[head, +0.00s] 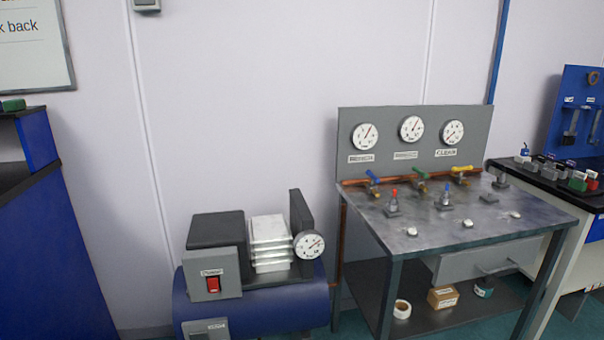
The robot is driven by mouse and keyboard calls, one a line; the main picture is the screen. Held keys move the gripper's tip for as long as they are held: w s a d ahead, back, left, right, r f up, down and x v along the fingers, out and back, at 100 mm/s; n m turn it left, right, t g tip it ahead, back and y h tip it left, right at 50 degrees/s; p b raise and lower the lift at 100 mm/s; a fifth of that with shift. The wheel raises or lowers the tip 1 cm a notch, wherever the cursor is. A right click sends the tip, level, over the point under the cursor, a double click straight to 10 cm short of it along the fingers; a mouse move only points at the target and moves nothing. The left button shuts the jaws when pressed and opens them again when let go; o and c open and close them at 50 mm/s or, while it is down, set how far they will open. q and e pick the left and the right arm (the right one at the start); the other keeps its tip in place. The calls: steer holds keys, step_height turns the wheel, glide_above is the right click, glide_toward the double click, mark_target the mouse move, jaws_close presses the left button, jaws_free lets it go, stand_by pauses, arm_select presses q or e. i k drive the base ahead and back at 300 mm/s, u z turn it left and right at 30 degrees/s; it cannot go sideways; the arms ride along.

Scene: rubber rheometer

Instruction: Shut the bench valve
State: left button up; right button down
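A metal bench (440,228) stands right of centre in the head view, with a grey gauge panel (385,115) at its back. A copper pipe (392,182) runs along the foot of the panel. Three valves sit on it: one with a blue handle (373,176), one with a green handle (420,174) and one with a yellow handle (461,169). I cannot tell which is the bench valve, or whether any is open. Neither of my grippers is in view.
A blue compressor (250,309) with a red switch (213,284) stands left of the bench. A dark-topped table (545,180) adjoins on the right. A blue cabinet (55,265) stands at far left.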

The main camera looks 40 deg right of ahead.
mark_target(374, 179)
steer(key=u, duration=2.3)
steer(key=k, duration=2.5)
steer(key=z, duration=2.2)
